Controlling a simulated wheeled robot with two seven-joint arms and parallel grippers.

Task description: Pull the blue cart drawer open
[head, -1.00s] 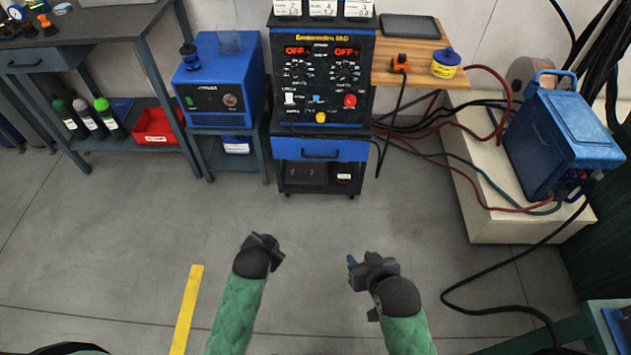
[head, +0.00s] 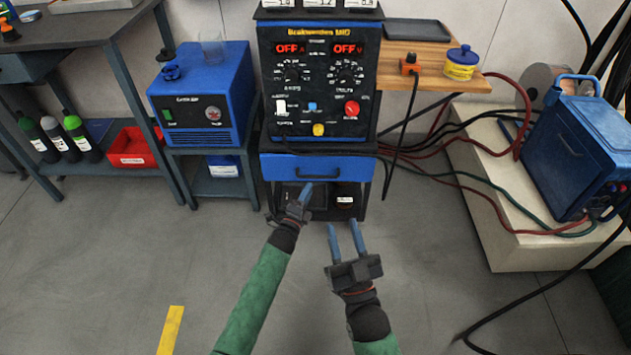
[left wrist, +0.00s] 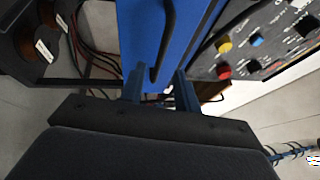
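The blue cart drawer (head: 273,169) is in the black cart under the welder panel and looks shut. Its black bar handle (head: 317,176) is on the front; the handle also shows in the left wrist view (left wrist: 168,30), against the blue drawer front (left wrist: 138,30). My left gripper (head: 305,190) is just in front of and below the handle. In the left wrist view its two blue fingers (left wrist: 160,88) are apart, with the near part of the handle seen between them; I cannot tell any contact. My right gripper (head: 346,240) is open and empty, lower and to the right.
A blue machine (head: 205,105) on a small stand is left of the cart. A wooden shelf (head: 450,88) and cables (head: 430,150) are to its right, with a blue unit (head: 575,150) on a pale plinth. The floor before the cart is clear.

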